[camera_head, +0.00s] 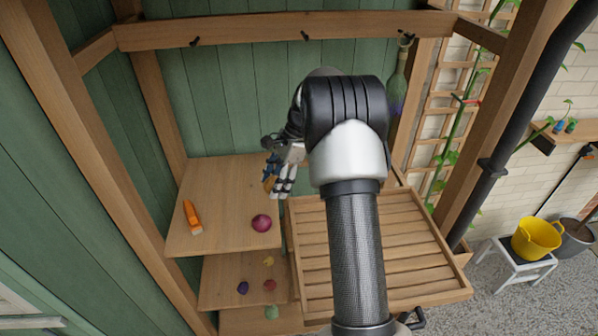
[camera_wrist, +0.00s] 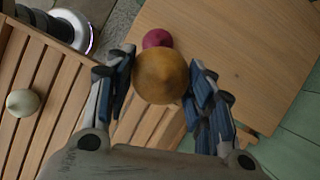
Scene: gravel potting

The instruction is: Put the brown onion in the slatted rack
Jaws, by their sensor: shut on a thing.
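The brown onion (camera_wrist: 160,75) is round and golden brown. In the wrist view it sits between the two blue-padded fingers of my gripper (camera_wrist: 161,84), which is shut on it. In the head view my gripper (camera_head: 279,179) is over the back right of the wooden shelf, near the rack's left edge; the onion is mostly hidden by the fingers there. The slatted rack (camera_head: 413,255) is a wooden tray of parallel slats right of the shelf, partly covered by my arm. It also shows at the left of the wrist view (camera_wrist: 62,85), with a pale round bulb (camera_wrist: 22,103) on its slats.
A red onion (camera_head: 261,222) and an orange item (camera_head: 192,217) lie on the upper shelf (camera_head: 215,185). Several small vegetables lie on the lower shelves (camera_head: 222,272). A yellow bucket (camera_head: 536,238) stands at the far right.

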